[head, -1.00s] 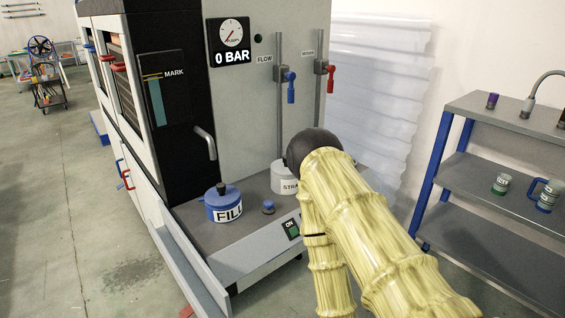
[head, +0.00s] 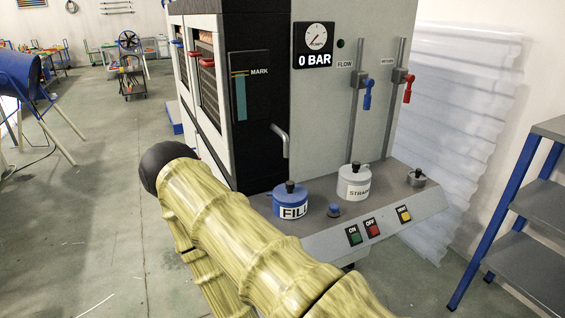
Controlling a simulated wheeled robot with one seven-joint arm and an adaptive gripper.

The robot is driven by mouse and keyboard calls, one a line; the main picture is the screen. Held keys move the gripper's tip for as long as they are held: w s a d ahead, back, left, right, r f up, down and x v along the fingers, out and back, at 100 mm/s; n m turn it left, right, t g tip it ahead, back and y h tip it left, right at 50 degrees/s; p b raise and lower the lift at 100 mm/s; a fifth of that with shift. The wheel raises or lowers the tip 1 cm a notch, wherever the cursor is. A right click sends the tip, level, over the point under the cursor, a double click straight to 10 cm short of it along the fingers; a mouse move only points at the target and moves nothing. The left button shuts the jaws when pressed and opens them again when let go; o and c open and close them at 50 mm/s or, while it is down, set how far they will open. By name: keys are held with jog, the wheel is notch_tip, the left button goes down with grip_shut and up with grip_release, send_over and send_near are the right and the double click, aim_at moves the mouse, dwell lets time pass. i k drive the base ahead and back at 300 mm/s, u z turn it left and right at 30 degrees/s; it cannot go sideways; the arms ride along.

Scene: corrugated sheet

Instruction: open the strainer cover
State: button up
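The strainer (head: 355,187) is a white cylinder on the machine's grey ledge, labelled "STRAI…" on its side. Its white cover (head: 347,172) with a black knob (head: 356,167) sits on top and looks closed. My bamboo-patterned arm crosses the lower left of the head view and ends in a dark round joint, well left of the strainer. My gripper is not visible.
On the ledge (head: 400,205) stand a blue FILL pot (head: 290,201), a small blue-topped fitting (head: 334,210), a grey knobbed part (head: 416,178) and ON, OFF buttons. Blue (head: 367,93) and red (head: 408,88) valve handles hang above. A shelf (head: 535,225) stands at right.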

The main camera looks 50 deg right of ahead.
aim_at(354, 173)
jog(key=u, duration=0.5)
jog(key=k, duration=0.5)
jog(key=z, duration=1.25)
